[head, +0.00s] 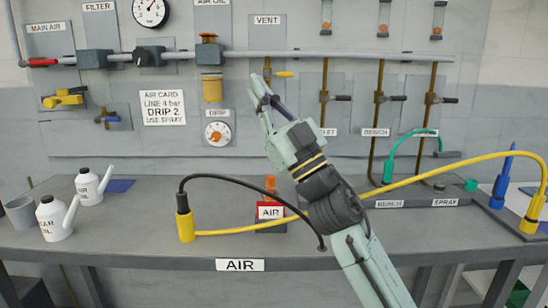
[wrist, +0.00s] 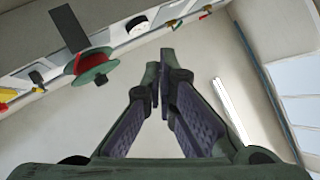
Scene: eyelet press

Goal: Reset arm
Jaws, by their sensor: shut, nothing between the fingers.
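My gripper (head: 263,90) is raised in front of the grey wall panel in the head view, pointing up and slightly left. It is a little below the VENT sign and right of the yellow filter bowl. In the wrist view, the two fingers of my gripper (wrist: 163,58) come together at their tips, with nothing between them. My arm (head: 340,212) reaches up from the lower right, in front of the bench and across the yellow hose.
A yellow hose (head: 420,181) crosses the bench (head: 130,240) behind my arm. A black cable (head: 255,186) arches from a yellow connector (head: 185,222). White oil cans (head: 55,220) stand at the left. Pipes and valves line the panel (head: 180,60).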

